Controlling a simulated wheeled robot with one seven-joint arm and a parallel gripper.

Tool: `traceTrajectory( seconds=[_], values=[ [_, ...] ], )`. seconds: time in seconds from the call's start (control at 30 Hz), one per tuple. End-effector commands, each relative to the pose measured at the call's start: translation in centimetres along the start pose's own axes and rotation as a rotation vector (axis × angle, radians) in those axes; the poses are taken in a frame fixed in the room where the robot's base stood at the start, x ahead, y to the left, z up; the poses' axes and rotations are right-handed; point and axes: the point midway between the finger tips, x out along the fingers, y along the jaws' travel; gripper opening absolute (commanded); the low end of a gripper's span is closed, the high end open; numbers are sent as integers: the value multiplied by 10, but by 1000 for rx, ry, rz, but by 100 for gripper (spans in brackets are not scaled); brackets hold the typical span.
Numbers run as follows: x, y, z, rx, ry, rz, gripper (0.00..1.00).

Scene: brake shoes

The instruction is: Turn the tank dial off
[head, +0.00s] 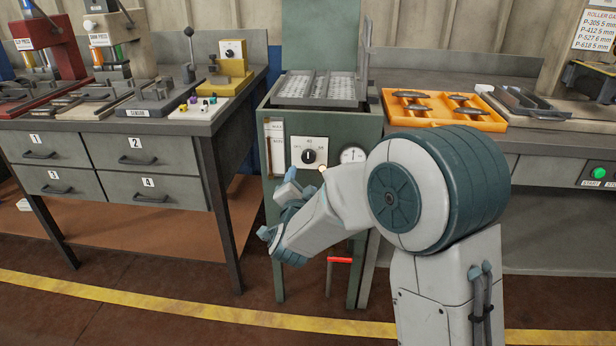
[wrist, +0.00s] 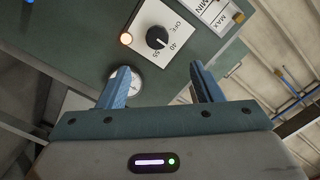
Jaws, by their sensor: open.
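The tank dial (head: 309,157) is a black knob on a white plate on the front of the green tank (head: 283,228). In the wrist view the knob (wrist: 157,38) sits ahead of the fingers, slightly left of the centre of the gap. Its white mark appears to point towards the 40 label, between OFF and 55. My gripper (head: 279,205) is open and empty, in front of the tank and lower than the dial. In the wrist view my gripper (wrist: 163,82) shows both blue fingers apart, not touching the knob.
A round gauge (head: 352,156) is right of the dial, and a MAX/MIN level panel (head: 275,146) is left of it. A red-handled lever (head: 340,260) is low on the tank. Benches stand on both sides; an orange tray (head: 440,119) lies on the right one.

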Motion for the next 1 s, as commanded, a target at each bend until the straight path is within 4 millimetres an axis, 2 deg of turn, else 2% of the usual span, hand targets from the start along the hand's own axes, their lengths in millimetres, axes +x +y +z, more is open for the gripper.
traceTrajectory(
  seconds=[0.03, 0.17, 0.27, 0.7, 0.83, 1.0],
  values=[
    [1, 6, 8, 10, 18, -2, 59],
    [5, 7, 9, 23, 47, -6, 59],
    [14, 7, 8, 25, 50, -6, 59],
    [98, 7, 4, 24, 50, -7, 59],
    [118, 7, 2, 24, 50, -6, 59],
    [133, 6, 1, 24, 49, -7, 59]
  ],
)
